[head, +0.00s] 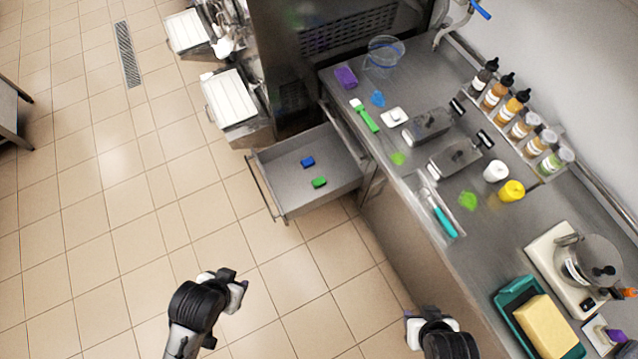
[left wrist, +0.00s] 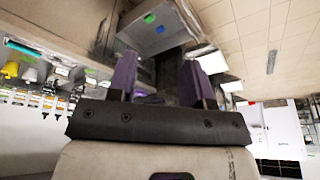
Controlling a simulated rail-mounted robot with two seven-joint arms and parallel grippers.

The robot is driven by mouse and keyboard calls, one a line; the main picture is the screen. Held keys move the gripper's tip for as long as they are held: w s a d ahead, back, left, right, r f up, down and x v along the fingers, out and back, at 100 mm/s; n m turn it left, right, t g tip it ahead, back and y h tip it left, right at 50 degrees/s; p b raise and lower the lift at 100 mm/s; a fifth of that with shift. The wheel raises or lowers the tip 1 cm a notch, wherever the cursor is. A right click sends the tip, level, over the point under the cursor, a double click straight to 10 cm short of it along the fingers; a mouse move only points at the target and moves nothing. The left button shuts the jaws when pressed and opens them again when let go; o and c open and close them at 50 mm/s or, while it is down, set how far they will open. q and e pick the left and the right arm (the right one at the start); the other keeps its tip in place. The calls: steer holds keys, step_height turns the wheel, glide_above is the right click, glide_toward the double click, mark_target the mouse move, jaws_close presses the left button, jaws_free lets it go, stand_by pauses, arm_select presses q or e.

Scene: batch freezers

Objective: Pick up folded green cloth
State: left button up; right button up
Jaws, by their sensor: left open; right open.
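A small green block-like item, which looks like the folded green cloth (head: 319,182), lies in the open drawer (head: 282,200) below the counter. A similar blue item (head: 307,162) lies beside it, apart from it. Both also show in the left wrist view, where the green one (left wrist: 150,18) is near the top. My left gripper (head: 238,284) is over the floor, in front of the drawer and well apart from it. Its purple fingers (left wrist: 160,80) are open with nothing between them. My right gripper (head: 410,328) is open near the counter's front edge, far from the drawer.
The counter (head: 405,220) holds metal pans, several bottles (head: 510,105), a yellow jar (head: 512,191), a scale (head: 560,265) and a teal tray with a yellow sponge-like block (head: 548,325). A dark machine (head: 300,85) stands behind the drawer.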

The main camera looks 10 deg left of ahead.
arm_select(q)
steer(key=o, duration=0.9)
steer(key=shift+a, duration=0.1)
steer(key=shift+o, duration=0.4)
